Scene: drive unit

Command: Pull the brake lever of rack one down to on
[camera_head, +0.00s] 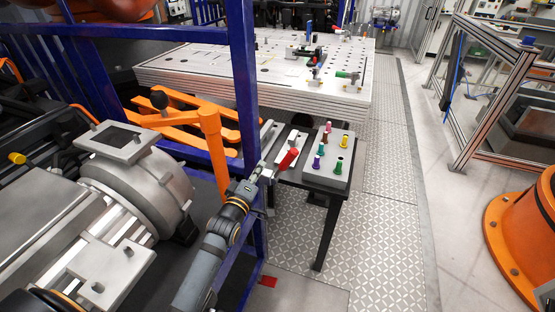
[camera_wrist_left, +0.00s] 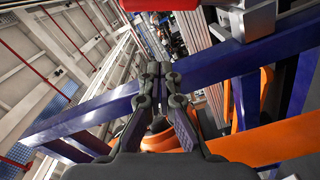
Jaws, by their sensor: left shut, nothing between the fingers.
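The brake lever shows as a red handle (camera_head: 288,159) in the head view. It tilts up to the right beside a pale metal bracket (camera_head: 293,145) by the blue rack post. In the wrist view a red part (camera_wrist_left: 150,4) at the top edge looks like the same handle, mostly cut off. My left gripper (camera_head: 265,171) is just left of the red handle in the head view. Its fingers (camera_wrist_left: 158,70) are shut and empty in the wrist view. I cannot tell whether it touches the lever. My right gripper is not in view.
A small black table (camera_head: 322,192) holds several coloured pegs right of the lever. The blue rack frame (camera_head: 243,90) and orange arm (camera_head: 211,150) stand close by my left arm. A grey motor housing (camera_head: 135,185) is at left. The patterned floor at right is clear.

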